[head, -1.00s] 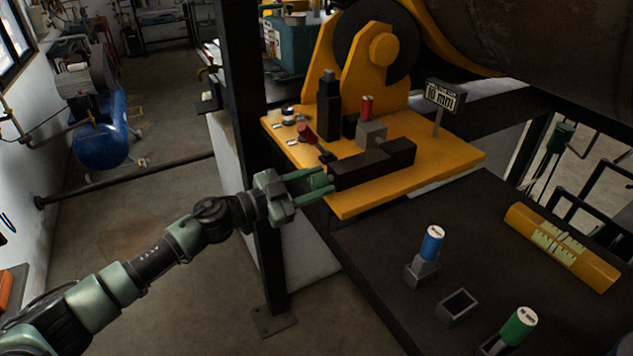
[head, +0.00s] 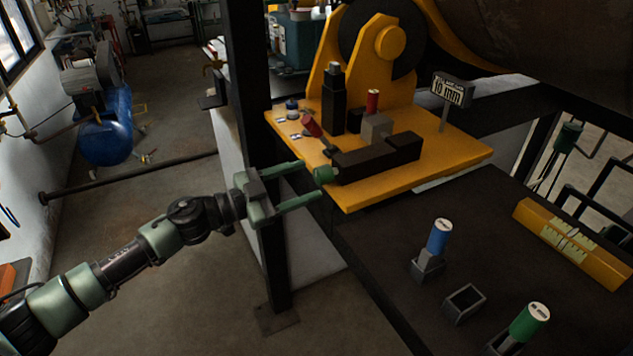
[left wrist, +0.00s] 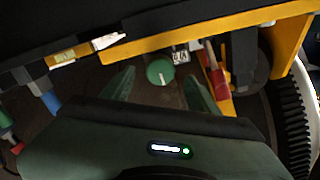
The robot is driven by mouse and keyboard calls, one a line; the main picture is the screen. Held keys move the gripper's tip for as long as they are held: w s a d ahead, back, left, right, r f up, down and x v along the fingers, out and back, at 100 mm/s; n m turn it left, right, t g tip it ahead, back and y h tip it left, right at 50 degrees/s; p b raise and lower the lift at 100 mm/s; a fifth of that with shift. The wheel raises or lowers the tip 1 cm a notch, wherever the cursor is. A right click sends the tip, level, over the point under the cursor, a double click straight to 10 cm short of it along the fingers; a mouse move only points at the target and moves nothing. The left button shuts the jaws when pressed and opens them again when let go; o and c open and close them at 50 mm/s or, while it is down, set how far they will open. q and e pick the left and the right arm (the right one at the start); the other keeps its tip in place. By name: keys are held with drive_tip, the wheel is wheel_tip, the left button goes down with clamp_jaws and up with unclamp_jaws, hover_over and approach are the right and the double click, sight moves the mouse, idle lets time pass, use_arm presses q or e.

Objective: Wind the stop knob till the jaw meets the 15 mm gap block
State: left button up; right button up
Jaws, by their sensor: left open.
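The green stop knob (head: 324,175) sits on the left end of a dark slide block (head: 375,160) on the yellow plate. In the left wrist view the knob (left wrist: 160,72) shows a white mark on its face, between the fingers. My left gripper (head: 309,180) is open, its fingertips just short of the knob, one on each side, apart from it. A red-topped block (head: 373,101) stands behind a grey block (head: 376,128) near the slide. I cannot tell which block is the 15 mm one, nor see the jaw's gap. My right gripper is not in view.
A sign (head: 452,90) reads 10 mm. A red-handled lever (head: 312,126) stands near the knob. Blue (head: 439,237) and green (head: 529,320) blocks stand on the dark bench by an empty holder (head: 464,303). A black post (head: 252,90) rises behind my gripper.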

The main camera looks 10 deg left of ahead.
use_arm(q)
drive_tip(key=v, duration=0.2)
drive_tip(key=shift+s+a+b, duration=0.3)
drive_tip(key=shift+b, duration=0.05)
